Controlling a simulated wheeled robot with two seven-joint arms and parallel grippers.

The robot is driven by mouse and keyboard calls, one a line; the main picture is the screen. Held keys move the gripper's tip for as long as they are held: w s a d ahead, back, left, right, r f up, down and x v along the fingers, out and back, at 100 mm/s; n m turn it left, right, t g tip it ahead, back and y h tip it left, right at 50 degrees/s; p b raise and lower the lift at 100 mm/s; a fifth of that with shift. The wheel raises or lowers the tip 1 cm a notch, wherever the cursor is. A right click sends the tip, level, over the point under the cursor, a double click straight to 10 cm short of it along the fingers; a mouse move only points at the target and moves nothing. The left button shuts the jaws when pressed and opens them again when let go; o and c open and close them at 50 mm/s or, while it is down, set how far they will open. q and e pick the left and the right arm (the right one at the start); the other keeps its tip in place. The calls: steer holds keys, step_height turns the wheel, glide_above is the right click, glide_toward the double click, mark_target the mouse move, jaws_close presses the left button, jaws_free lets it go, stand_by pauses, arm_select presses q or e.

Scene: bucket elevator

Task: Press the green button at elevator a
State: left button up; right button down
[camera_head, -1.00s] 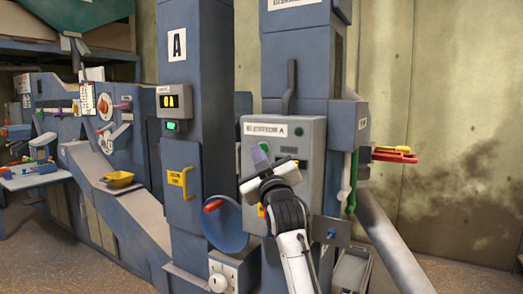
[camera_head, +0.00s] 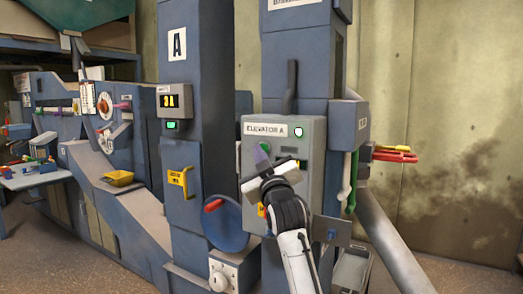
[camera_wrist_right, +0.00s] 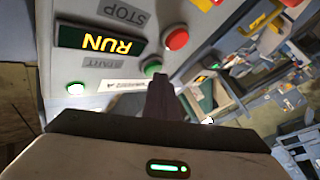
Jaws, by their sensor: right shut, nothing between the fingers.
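The elevator A control panel (camera_head: 311,140) is a grey box on the blue column. In the right wrist view the green button (camera_wrist_right: 152,67) sits by the START label, beside a red button (camera_wrist_right: 175,39) near STOP. A RUN sign (camera_wrist_right: 85,40) is lit yellow, and a green lamp (camera_wrist_right: 75,89) is lit. My right gripper (camera_head: 262,153) is in front of the panel. Its shut, empty fingers (camera_wrist_right: 159,82) point at the green button, with the tips at its edge. I cannot tell whether they touch it. My left gripper is not in view.
A display (camera_head: 170,99) with amber digits is on the column marked A. A yellow handle (camera_head: 179,181) and a blue disc (camera_head: 230,224) with a red grip are below left. Red and yellow handles (camera_head: 394,155) stick out at right. Open floor lies at front right.

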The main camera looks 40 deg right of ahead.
steer(key=shift+s+a, duration=0.3)
steer(key=shift+a, duration=0.3)
steer(key=shift+f, duration=0.1)
steer(key=a, duration=0.1)
steer(key=s+a, duration=0.1)
steer(key=a, duration=0.1)
steer(key=s+a, duration=0.1)
steer(key=shift+a+p, duration=0.35)
stand_by(0.6)
